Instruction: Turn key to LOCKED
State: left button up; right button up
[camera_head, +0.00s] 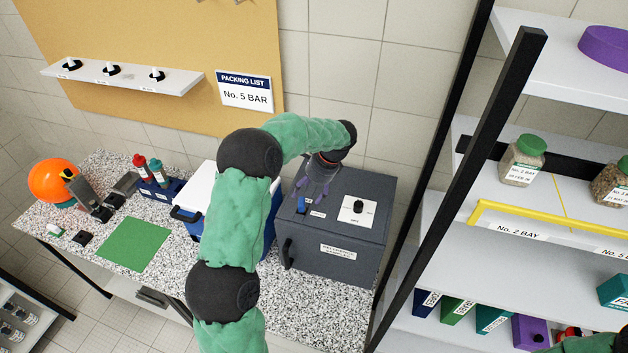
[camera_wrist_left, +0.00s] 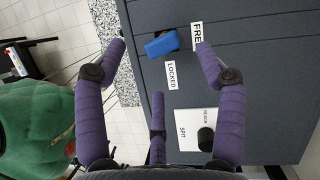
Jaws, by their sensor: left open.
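The blue key (camera_wrist_left: 162,44) sits on top of the dark grey cabinet (camera_head: 335,258). In the wrist view its handle lies nearly crosswise, slightly tilted, with the FREE label (camera_wrist_left: 197,36) to its right and the LOCKED label (camera_wrist_left: 172,75) below it. In the head view the key (camera_head: 301,205) shows small beside my gripper. My left gripper (camera_wrist_left: 160,48) is open, its purple fingers spread on either side of the key with visible gaps. It also shows above the cabinet top in the head view (camera_head: 312,190). My right gripper is not in view.
A black knob (camera_head: 358,206) on a white plate stands on the cabinet top, right of the key. A blue box with a white lid (camera_head: 200,190) is left of the cabinet, partly hidden by my arm. Shelving with a black upright (camera_head: 455,180) stands to the right.

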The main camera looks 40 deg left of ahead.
aim_at(302, 201)
pick_arm(q)
jog(key=x, duration=0.3)
jog(key=shift+w+f+p, duration=0.1)
jog(key=shift+w+p, duration=0.2)
jog(key=shift+s+a+f, duration=0.2)
jog(key=shift+s+f, duration=0.1)
jog(key=shift+f, duration=0.25)
jog(key=shift+s+a+f, duration=0.2)
jog(key=shift+s+f, duration=0.1)
jog(key=shift+f, duration=0.25)
jog(key=shift+w+a+f+p, duration=0.15)
jog(key=shift+f+p, duration=0.15)
jog(key=shift+f, duration=0.15)
